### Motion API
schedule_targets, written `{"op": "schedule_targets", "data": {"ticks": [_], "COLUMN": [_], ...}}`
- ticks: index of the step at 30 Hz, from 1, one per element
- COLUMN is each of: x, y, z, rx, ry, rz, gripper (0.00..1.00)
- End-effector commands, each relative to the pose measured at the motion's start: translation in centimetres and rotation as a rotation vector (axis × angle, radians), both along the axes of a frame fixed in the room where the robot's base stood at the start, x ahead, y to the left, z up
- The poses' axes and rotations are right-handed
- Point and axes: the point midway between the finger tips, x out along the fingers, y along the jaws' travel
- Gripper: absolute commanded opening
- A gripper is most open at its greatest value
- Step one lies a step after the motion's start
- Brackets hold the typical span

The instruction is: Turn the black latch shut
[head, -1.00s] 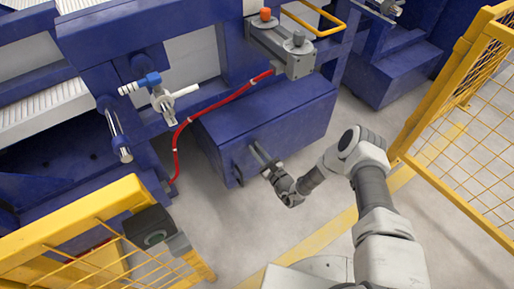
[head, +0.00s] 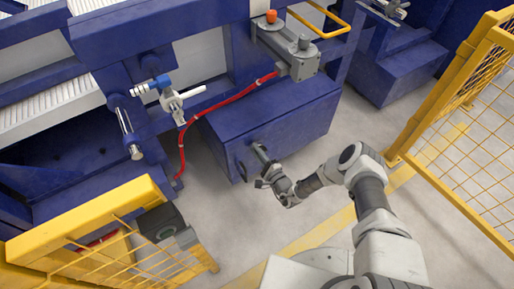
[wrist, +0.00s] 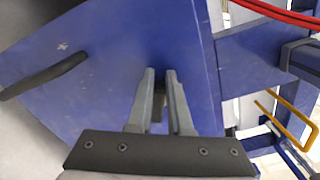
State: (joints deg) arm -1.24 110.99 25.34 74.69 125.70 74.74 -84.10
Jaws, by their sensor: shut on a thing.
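The black latch (head: 261,153) is on the front face of the blue box (head: 285,115) low on the machine. My gripper (head: 266,172) is at the latch in the head view. In the wrist view, the two grey fingers of my gripper (wrist: 160,75) are close together, with a dark piece of the latch (wrist: 158,98) between them. The fingers and the hand hide most of the latch there. The blue face of the box (wrist: 115,50) fills the area behind the fingers. I cannot tell the latch's exact angle.
A dark bar handle (wrist: 45,75) is on the same blue face, left of the fingers. A red hose (head: 182,135) runs above the box. Yellow mesh fences stand at left (head: 95,215) and right (head: 450,110). Grey floor in front is open.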

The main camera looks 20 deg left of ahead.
Motion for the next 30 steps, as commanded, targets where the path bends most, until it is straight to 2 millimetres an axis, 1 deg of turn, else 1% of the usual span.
{"op": "schedule_targets", "data": {"ticks": [1,9,15,21,30], "x": [0.44,0.44,0.50,0.61,0.70], "y": [-0.84,-0.77,-0.74,-0.73,-0.71], "z": [-0.64,-1.00,-1.18,-1.22,-1.18], "rx": [-0.042,-0.183,-0.255,-0.294,-0.310], "ry": [-0.021,-0.189,-0.274,-0.325,-0.348], "rz": [-0.020,-0.019,-0.020,-0.021,-0.023], "gripper": [0.00,0.00,0.00,0.00,0.00]}}
